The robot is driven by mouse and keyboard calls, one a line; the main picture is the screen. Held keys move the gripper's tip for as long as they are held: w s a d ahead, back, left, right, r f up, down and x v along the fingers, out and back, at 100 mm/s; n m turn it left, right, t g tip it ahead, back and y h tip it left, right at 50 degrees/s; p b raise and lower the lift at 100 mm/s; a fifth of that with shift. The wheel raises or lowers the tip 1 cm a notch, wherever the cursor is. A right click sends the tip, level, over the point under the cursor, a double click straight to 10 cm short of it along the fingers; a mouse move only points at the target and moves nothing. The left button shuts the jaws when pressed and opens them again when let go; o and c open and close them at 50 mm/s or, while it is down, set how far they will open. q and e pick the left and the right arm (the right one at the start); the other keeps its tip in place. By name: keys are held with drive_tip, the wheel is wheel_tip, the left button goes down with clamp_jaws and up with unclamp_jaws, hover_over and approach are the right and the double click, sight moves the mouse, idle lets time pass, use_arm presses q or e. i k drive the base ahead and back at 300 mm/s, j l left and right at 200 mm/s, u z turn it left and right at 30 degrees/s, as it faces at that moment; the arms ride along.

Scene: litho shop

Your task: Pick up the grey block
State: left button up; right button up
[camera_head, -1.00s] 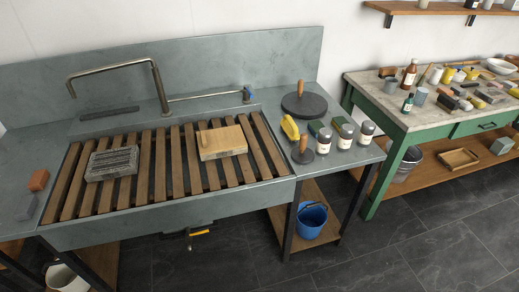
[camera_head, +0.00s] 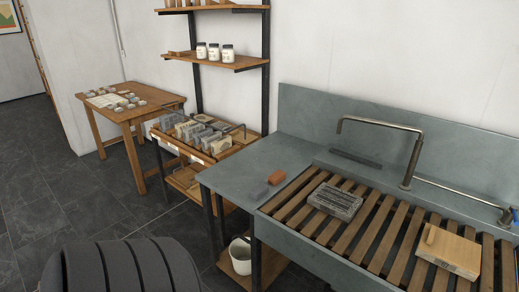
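A larger grey slab with a marked top (camera_head: 335,200) rests on the wooden slats (camera_head: 365,227) of the sink. Neither of my grippers shows in this view, so I cannot see whether they are open or shut.
A pale wooden block (camera_head: 449,251) lies on the slats at right. A bent tap (camera_head: 381,122) rises behind them. A rack of upright slabs (camera_head: 200,133) stands left of the sink, and a white bucket (camera_head: 240,255) sits below. Dark floor at left is open.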

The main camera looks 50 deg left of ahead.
sight(261, 189)
drive_tip(key=u, duration=1.7)
